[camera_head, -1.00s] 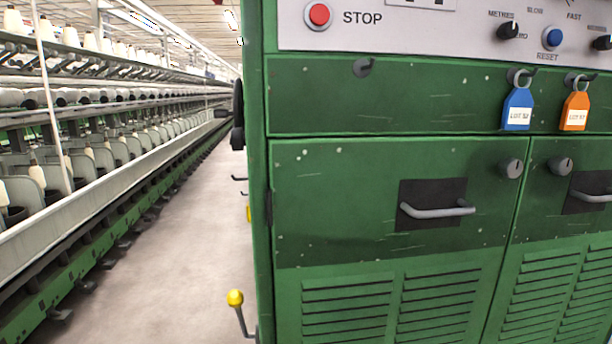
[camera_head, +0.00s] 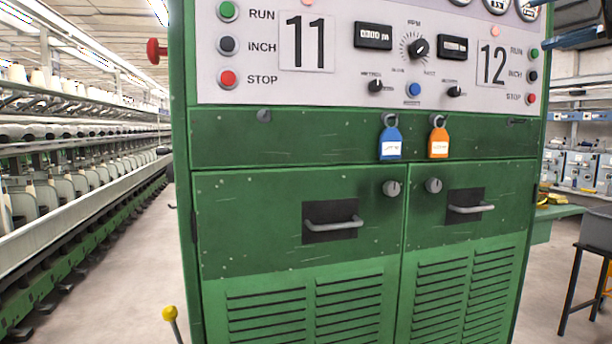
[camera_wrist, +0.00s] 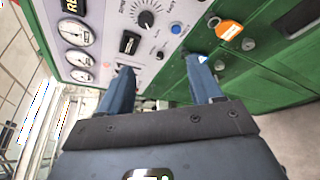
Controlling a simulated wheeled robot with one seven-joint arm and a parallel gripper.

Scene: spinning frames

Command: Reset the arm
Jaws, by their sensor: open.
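My gripper (camera_wrist: 162,82) shows in the wrist view, its two blue-grey fingers spread apart with nothing between them. It points at the front of the green machine cabinet, over the white control panel (camera_wrist: 105,30). It appears apart from the panel, but the gap is hard to judge. An orange tag (camera_wrist: 228,30) hangs beyond the right finger.
A spinning frame (camera_head: 70,210) runs along the left, with a clear aisle floor (camera_head: 130,270) beside it. A yellow-knobbed lever (camera_head: 170,314) stands low at the cabinet's left.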

